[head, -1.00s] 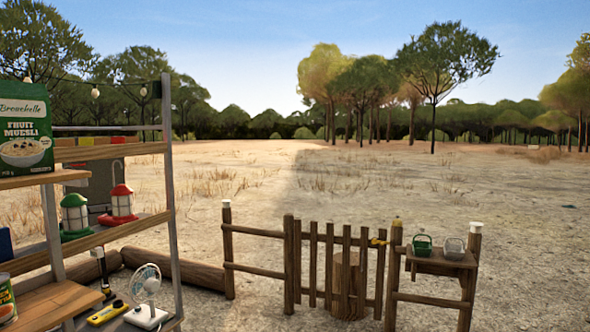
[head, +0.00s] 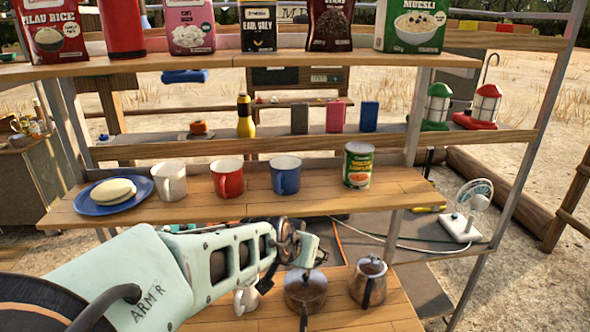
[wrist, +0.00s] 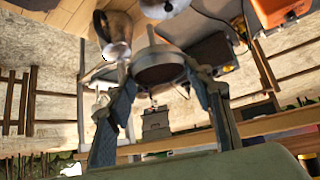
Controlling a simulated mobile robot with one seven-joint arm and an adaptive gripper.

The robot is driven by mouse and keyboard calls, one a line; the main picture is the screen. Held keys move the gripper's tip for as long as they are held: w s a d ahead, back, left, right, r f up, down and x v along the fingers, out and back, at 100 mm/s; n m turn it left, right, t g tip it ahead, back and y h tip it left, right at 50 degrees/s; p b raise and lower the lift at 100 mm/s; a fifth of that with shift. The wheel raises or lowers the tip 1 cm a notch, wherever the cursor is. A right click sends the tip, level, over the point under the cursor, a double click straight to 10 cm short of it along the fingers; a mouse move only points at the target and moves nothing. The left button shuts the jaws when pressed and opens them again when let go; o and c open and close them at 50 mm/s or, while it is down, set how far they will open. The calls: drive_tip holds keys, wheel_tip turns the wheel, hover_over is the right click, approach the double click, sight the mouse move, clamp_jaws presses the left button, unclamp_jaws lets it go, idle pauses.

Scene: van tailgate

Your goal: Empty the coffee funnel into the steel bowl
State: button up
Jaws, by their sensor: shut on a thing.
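My gripper (head: 308,252) reaches over the lower wooden counter in the head view. In the wrist view its two fingers (wrist: 160,105) are on either side of a small round grey-rimmed piece with a dark brown face, seemingly the coffee funnel (wrist: 158,72). It is gripped between them. In the head view the funnel is too small and covered to make out clearly. A steel pot (head: 305,291) stands just below my gripper, and a steel jug (head: 369,281) stands to its right. I cannot make out a steel bowl for certain.
A pale mug (head: 247,297) is left of the pot, partly behind my arm. The shelf above the counter (head: 235,205) holds a blue plate, several mugs and a can (head: 357,166). Boxes and packets line the top shelf. A fan (head: 463,210) stands at right.

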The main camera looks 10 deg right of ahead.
drive_tip(key=s+f+m+g+h, duration=0.5)
drive_tip(key=s+f+m+g, duration=0.2)
drive_tip(key=s+f+m, duration=0.6)
drive_tip(key=w+d+f+y+b, duration=0.1)
drive_tip(key=d+f+y+b, duration=0.3)
drive_tip(key=y+b, duration=0.5)
drive_tip(key=w+d+f+y+b, duration=0.1)
drive_tip(key=d+f+y+b, duration=0.4)
drive_tip(key=y, duration=1.2)
drive_tip(key=shift+d+n+b, duration=0.3)
drive_tip(key=shift+d+b, duration=0.4)
drive_tip(key=shift+b, duration=1.2)
idle(0.5)
drive_tip(key=shift+t, duration=0.3)
idle(1.4)
